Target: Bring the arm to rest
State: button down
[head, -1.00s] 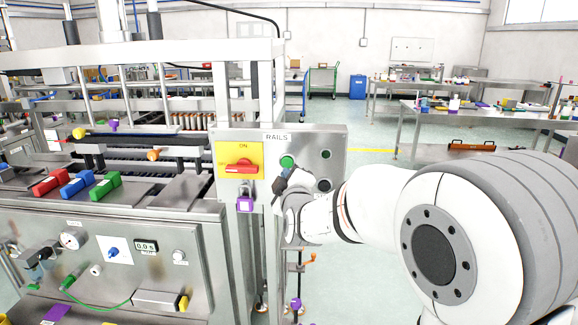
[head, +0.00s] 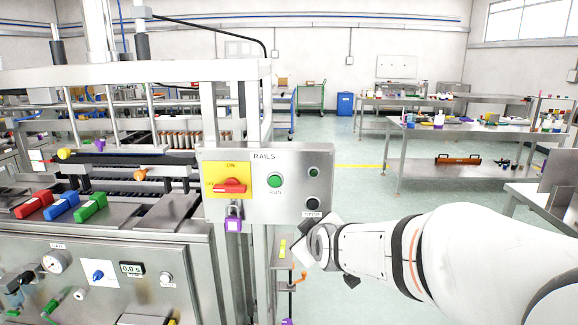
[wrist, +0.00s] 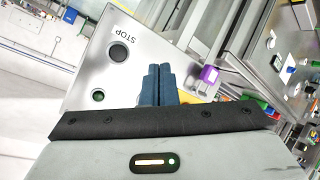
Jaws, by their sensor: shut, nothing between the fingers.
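My gripper (wrist: 158,85) shows in the wrist view with its two dark blue fingers pressed together, shut and empty. Behind the fingers is the metal RAILS panel (wrist: 88,75), with a dark button and a green button visible beside them. In the head view my white arm (head: 365,250) reaches in from the right, its end just below and right of the RAILS panel (head: 265,205). The fingertips cannot be made out there. The panel carries a red switch (head: 230,186) on a yellow plate, a green button (head: 275,180) and a black button (head: 312,204).
A purple padlock (head: 234,224) hangs below the switch. The metal machine (head: 110,240) fills the left, with red, blue and green blocks on its top. An orange-handled valve (head: 299,278) is below my arm's end. Worktables (head: 440,133) stand at the back right; floor between is open.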

jog(key=s+d+f+m+g+h, duration=0.1)
jog(key=s+d+f+m+g, duration=0.1)
jog(key=s, duration=0.6)
jog(key=s+d+f+m+g, duration=0.3)
jog(key=s+d+m+g, duration=0.1)
jog(key=s, duration=0.5)
jog(key=s+d+f+m+g+h, duration=0.1)
jog(key=s+d+f+m+g, duration=0.2)
jog(key=s+d, duration=0.2)
jog(key=s, duration=0.3)
jog(key=shift+s+h, duration=0.15)
jog(key=shift+h, duration=0.15)
